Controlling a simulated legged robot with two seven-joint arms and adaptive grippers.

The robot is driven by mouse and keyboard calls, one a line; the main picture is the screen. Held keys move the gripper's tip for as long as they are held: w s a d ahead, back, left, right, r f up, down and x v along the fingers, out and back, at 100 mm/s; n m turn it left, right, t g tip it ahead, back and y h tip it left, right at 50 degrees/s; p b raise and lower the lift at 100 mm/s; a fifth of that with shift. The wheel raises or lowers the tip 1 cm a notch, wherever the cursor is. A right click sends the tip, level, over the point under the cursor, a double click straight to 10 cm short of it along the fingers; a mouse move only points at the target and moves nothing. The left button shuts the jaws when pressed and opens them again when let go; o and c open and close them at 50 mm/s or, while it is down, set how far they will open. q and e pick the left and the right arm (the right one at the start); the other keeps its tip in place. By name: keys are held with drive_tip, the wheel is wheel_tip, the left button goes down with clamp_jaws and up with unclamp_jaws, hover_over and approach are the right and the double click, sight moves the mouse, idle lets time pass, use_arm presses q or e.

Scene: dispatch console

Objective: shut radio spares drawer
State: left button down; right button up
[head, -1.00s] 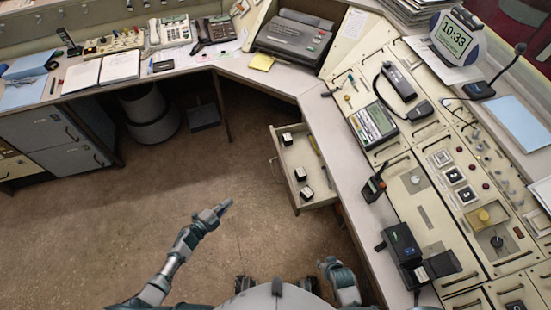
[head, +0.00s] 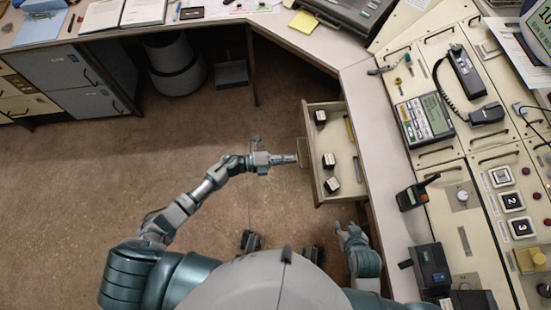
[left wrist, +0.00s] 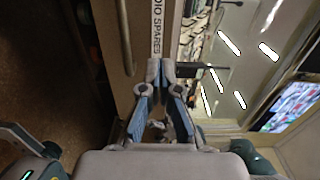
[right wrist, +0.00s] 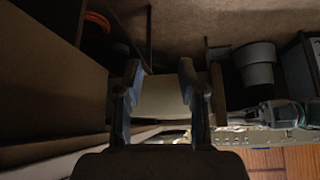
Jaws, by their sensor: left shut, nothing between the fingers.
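The radio spares drawer (head: 334,137) stands pulled out from the desk on the right in the head view. My right gripper (right wrist: 160,78) is open and empty. In the head view it is below the drawer, beside the desk edge.
The desk edge (head: 375,190) runs along the drawer's right side. A handheld radio (head: 415,195) and a dark device (head: 431,268) stand on the console. Grey cabinets (head: 90,100) and a bin (head: 183,65) are at upper left. The floor left of the drawer is clear.

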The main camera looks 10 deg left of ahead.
sight(311, 157)
use_arm(q)
drive_tip(key=x, duration=0.3)
drive_tip(key=shift+w+d, duration=0.1)
drive_tip(key=shift+d, duration=0.2)
drive_tip(key=shift+w+d, duration=0.1)
drive_tip(key=shift+d, duration=0.4)
use_arm(e)
drive_tip(key=shift+w+a+r+t, duration=0.1)
drive_tip(key=shift+w+r+t, duration=0.1)
drive_tip(key=shift+w+t, duration=0.3)
drive_tip(key=shift+w, duration=0.1)
